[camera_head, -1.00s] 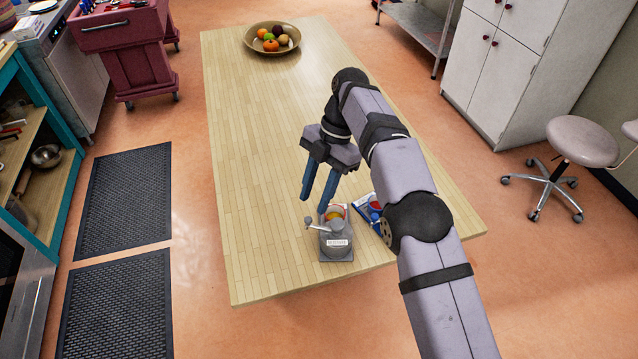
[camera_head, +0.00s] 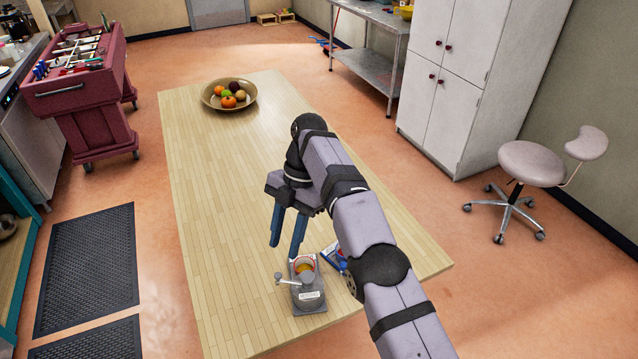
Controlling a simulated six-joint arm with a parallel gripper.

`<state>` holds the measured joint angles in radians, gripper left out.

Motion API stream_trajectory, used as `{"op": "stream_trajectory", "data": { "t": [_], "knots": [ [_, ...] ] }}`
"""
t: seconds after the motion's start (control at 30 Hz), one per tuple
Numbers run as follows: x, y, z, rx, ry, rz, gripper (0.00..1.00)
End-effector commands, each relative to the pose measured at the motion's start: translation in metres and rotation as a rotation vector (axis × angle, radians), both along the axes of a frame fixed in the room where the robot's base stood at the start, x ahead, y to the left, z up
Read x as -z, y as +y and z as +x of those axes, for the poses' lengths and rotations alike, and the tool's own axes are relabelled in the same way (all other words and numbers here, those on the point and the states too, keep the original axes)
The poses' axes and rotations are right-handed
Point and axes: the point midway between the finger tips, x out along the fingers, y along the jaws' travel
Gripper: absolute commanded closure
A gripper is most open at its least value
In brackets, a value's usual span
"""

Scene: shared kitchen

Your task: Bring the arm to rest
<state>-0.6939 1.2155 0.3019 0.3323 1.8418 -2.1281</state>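My gripper (camera_head: 284,248) hangs from my arm over the near half of the wooden table (camera_head: 220,190). Its two blue fingers point down and are apart, with nothing seen between them. A grey device with a crank-like handle and a white label (camera_head: 309,292) stands on the table just below and right of the fingertips. Something orange-yellow and red (camera_head: 304,267) shows at its back. A blue, white and red item (camera_head: 334,257) lies beside it, partly hidden by my arm.
A bowl of fruit (camera_head: 212,101) stands at the table's far end. The table's left and middle are clear. A red cart (camera_head: 85,95) is at left, a white cabinet (camera_head: 445,110) and a stool (camera_head: 530,165) at right. Black mats (camera_head: 88,265) lie on the floor.

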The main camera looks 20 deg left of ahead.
Motion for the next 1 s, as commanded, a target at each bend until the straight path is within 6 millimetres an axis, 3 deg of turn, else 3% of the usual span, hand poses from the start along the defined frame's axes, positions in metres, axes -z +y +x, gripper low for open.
{"op": "stream_trajectory", "data": {
  "t": [0.17,0.37,0.53,0.7,0.87,1.0],
  "knots": [
    [-0.002,-0.005,0.006,0.048,-0.001,-0.014,0.66],
    [-0.01,-0.033,0.029,0.294,-0.008,-0.087,0.66],
    [-0.017,-0.08,0.051,0.634,-0.016,-0.182,0.66],
    [-0.02,-0.136,0.06,0.991,-0.021,-0.275,0.66],
    [-0.019,-0.191,0.054,1.321,-0.022,-0.354,0.66],
    [-0.016,-0.24,0.037,1.605,-0.019,-0.414,0.66]
  ]
}}
